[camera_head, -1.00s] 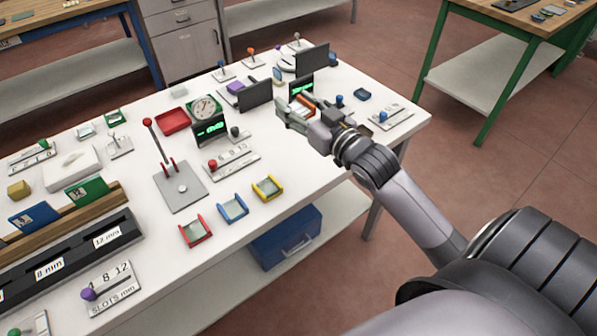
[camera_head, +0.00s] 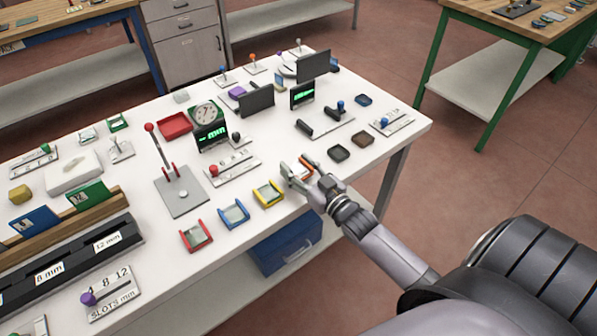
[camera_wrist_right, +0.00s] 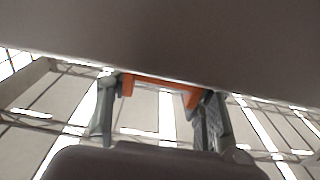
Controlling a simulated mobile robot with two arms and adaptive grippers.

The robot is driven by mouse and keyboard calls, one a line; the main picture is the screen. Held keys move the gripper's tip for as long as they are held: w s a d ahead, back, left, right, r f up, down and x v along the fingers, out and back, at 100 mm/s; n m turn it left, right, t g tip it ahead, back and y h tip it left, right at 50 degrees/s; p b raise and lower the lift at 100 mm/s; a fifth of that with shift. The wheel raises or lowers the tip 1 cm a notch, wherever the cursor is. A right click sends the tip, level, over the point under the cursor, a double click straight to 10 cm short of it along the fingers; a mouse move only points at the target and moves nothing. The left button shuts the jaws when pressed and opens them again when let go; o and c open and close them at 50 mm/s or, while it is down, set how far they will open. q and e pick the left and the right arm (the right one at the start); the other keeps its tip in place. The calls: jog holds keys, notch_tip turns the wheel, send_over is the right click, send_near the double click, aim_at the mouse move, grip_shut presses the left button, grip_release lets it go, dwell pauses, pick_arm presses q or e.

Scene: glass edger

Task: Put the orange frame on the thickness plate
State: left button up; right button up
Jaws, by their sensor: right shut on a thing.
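My right gripper (camera_head: 299,173) is shut on the orange frame (camera_head: 308,162), near the front edge of the white table. In the right wrist view the orange frame (camera_wrist_right: 160,83) spans between the two fingers (camera_wrist_right: 155,98); a large grey surface fills the top. In the head view the fingers hide much of the frame, and I cannot tell whether it touches the table. A small plate with a black knob (camera_head: 237,140) lies beside the green "mm" display (camera_head: 211,136) and the dial gauge (camera_head: 205,114); I cannot tell for sure that it is the thickness plate. My left gripper is out of view.
Yellow (camera_head: 268,194), blue (camera_head: 233,213) and red (camera_head: 196,237) frames lie left of the gripper. Two dark pieces (camera_head: 340,153) lie to its right. A lever stand (camera_head: 180,190), a red-knob slot plate (camera_head: 231,168) and black screens (camera_head: 256,99) stand farther off.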

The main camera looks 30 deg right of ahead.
jog(key=shift+f, duration=0.55)
jog(key=shift+f+p, duration=0.3)
jog(key=shift+p, duration=0.05)
jog(key=shift+f, duration=0.1)
jog(key=shift+f, duration=0.1)
jog(key=shift+f, duration=0.15)
jog(key=o, duration=1.2)
jog(key=shift+o, duration=0.2)
jog(key=shift+f+b, duration=0.15)
jog(key=shift+b, duration=0.45)
jog(key=s+d+r+b, duration=0.1)
jog(key=s+b, duration=0.1)
jog(key=s, duration=1.5)
jog(key=shift+s+d+b, duration=0.2)
jog(key=shift+b, duration=0.1)
